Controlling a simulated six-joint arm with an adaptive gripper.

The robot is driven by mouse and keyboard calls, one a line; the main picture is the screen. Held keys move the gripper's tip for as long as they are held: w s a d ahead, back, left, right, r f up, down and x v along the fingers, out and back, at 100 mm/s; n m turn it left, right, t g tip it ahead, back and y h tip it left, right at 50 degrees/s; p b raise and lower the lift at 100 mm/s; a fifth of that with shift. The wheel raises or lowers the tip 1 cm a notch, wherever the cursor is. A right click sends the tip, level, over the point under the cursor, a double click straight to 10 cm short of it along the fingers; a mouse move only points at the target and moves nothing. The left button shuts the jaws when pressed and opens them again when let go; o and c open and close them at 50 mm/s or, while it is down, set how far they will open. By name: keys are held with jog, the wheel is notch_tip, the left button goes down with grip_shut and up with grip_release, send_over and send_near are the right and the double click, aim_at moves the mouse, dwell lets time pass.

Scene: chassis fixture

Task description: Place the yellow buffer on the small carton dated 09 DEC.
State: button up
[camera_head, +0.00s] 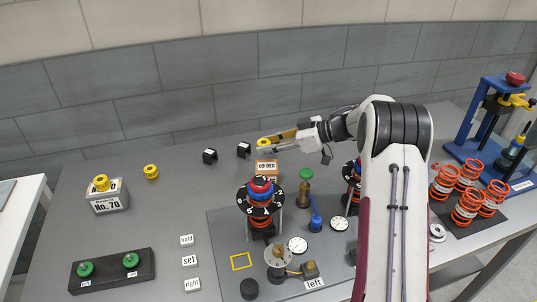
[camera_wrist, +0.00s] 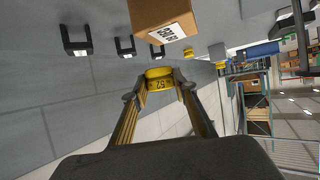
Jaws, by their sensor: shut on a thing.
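My gripper (camera_head: 262,148) is shut on a yellow buffer (camera_head: 263,142), which it holds in the air above the small brown carton (camera_head: 267,169). In the wrist view the buffer (camera_wrist: 158,84) sits between the two fingertips (camera_wrist: 160,88), with a number that looks like 52 on its side. The carton (camera_wrist: 158,12) is at the top of the wrist view, with a visible gap between it and the buffer.
A second yellow buffer (camera_head: 151,171) is on the table, and a third (camera_head: 101,182) is on the grey No. 70 block (camera_head: 108,203). A dial stand (camera_head: 261,205) and a green-topped part (camera_head: 305,188) stand in front of the carton.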

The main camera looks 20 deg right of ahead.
aim_at(268, 161)
dwell(0.3)
jog(key=shift+f, duration=1.85)
jog(key=shift+f, duration=0.1)
jog(key=o, duration=1.1)
jog(key=shift+c, duration=0.2)
jog(key=shift+s+d+r, duration=0.1)
jog(key=shift+d+r, duration=0.05)
jog(key=shift+r, duration=0.05)
jog(key=v, duration=0.7)
